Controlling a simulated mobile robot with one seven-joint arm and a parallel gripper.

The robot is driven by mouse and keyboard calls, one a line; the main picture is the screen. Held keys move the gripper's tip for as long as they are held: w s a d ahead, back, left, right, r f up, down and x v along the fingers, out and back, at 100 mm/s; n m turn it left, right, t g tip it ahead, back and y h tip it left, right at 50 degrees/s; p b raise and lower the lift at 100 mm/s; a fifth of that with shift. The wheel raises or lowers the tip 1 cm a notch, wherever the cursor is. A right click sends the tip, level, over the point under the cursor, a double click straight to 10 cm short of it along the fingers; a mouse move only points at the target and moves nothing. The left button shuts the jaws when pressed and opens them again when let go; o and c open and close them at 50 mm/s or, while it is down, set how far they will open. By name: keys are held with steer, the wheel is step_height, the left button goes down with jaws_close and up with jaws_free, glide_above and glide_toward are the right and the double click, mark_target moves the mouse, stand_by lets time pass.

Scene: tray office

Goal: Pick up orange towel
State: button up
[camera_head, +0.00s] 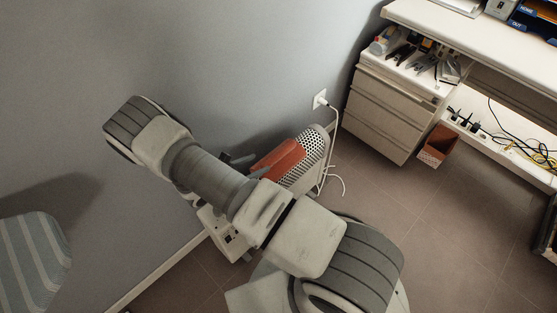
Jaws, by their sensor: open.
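The orange towel (278,159) lies over the left part of a light heater-like unit with a perforated panel (310,150), low by the wall. My arm crosses the middle of the view and hides part of the unit and the towel's lower left edge. My gripper (246,165) shows only as dark finger parts beyond my forearm, just left of the towel. It is open, with nothing visible between the fingers. Whether a finger touches the towel cannot be told.
A wall outlet (320,98) has a white cord hanging to the floor by the unit. A drawer cabinet (390,105) and desk (480,40) stand right, with an orange-brown bin (436,146) and cables. A striped seat (32,262) is lower left.

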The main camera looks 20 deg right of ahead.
mark_target(279, 153)
steer(key=b+x, duration=0.1)
steer(key=x, duration=0.5)
steer(key=b+x, duration=0.2)
steer(key=x, duration=0.3)
steer(key=shift+w+f, duration=0.25)
steer(key=shift+w, duration=0.05)
steer(key=shift+r, duration=0.1)
jaws_close()
